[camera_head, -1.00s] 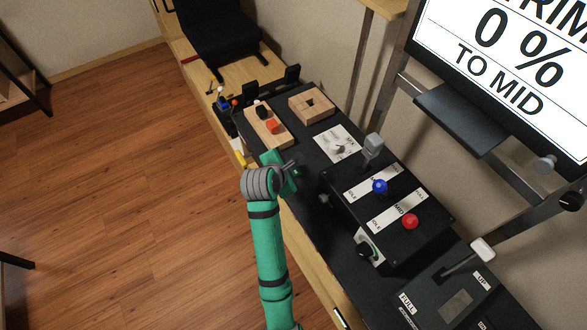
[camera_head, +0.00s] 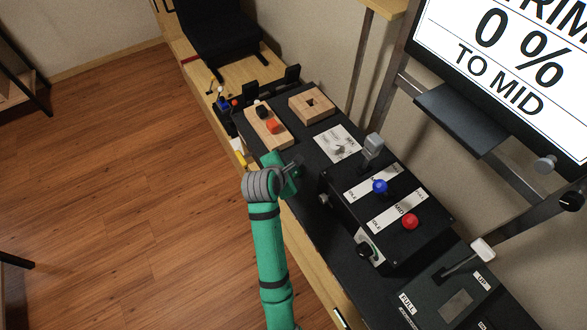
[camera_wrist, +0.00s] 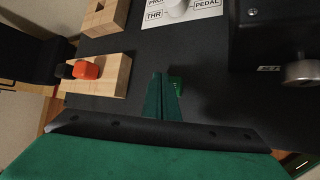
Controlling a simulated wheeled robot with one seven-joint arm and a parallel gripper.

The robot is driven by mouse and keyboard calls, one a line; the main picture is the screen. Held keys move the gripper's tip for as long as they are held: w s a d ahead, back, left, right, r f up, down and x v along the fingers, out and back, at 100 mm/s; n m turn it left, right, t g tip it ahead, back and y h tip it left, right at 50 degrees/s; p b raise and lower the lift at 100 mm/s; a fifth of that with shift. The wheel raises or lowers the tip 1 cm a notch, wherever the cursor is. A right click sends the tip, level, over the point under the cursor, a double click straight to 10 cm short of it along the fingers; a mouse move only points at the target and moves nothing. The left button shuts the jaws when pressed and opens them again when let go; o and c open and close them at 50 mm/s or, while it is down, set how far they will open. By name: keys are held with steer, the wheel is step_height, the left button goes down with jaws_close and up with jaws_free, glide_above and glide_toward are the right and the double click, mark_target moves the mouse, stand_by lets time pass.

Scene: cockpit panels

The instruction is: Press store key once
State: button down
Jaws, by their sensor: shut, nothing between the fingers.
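I cannot make out a key marked "store" in either view. My gripper (camera_head: 298,162) is over the black panel top, between the wooden block and the lever box, its green fingers shut and empty. In the wrist view the closed fingertips (camera_wrist: 163,80) point at the dark surface. A small bright green patch (camera_wrist: 176,84) with faint marks shows just right of them, partly hidden; I cannot tell what it is. The wooden block (camera_wrist: 112,76) with an orange piece (camera_wrist: 86,70) and a black piece lies to their left, apart from them.
The lever box (camera_head: 432,222) carries a blue knob (camera_head: 380,187) and a red knob (camera_head: 410,221). A square wooden block (camera_head: 326,110) and a white label plate (camera_head: 336,143) lie behind my gripper. The screen (camera_head: 515,50) reads "0 %" and "TO MID".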

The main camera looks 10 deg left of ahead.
steer(key=shift+f, duration=0.4)
stand_by(0.3)
steer(key=shift+r, duration=0.85)
steer(key=shift+r, duration=0.1)
steer(key=shift+r, duration=2.4)
